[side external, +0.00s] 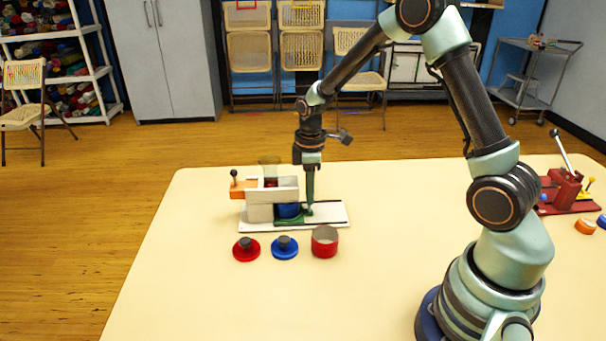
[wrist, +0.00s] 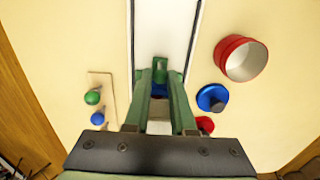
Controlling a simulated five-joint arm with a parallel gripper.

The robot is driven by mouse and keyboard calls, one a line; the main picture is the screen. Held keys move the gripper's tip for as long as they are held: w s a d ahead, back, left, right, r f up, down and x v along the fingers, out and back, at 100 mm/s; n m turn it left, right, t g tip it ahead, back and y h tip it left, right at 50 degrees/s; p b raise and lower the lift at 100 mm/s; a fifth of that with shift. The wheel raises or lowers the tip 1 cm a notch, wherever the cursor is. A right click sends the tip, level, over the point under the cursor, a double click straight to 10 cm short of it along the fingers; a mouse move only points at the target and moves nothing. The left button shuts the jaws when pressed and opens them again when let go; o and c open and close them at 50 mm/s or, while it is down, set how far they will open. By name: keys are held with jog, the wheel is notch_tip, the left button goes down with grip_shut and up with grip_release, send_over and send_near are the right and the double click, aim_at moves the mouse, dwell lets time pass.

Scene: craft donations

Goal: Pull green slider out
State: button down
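A white device (side external: 272,189) with a boxy housing stands on a white base plate (side external: 333,212); the plate also shows in the wrist view (wrist: 163,30). The green slider (side external: 292,220) lies low at its right end. A green upright part of it shows in the wrist view (wrist: 161,64). My gripper (side external: 309,208) points straight down at this end of the slider. In the wrist view, its fingers (wrist: 161,78) stand on either side of the green part. Whether they press on it cannot be seen. A blue piece (side external: 288,210) sits in the housing beside the gripper.
An orange slider (side external: 243,189) with a black knob juts from the housing's left. A red lid (side external: 246,249), a blue lid (side external: 284,247) and an open red cup (side external: 324,242) stand in front. A red lever device (side external: 567,190) is far right. Table right of the plate is clear.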

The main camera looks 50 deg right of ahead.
jog(key=shift+s+d, duration=3.55)
jog(key=shift+d, duration=0.05)
jog(key=c, duration=0.8)
grip_release()
jog(key=shift+r, duration=0.1)
jog(key=shift+r, duration=3.65)
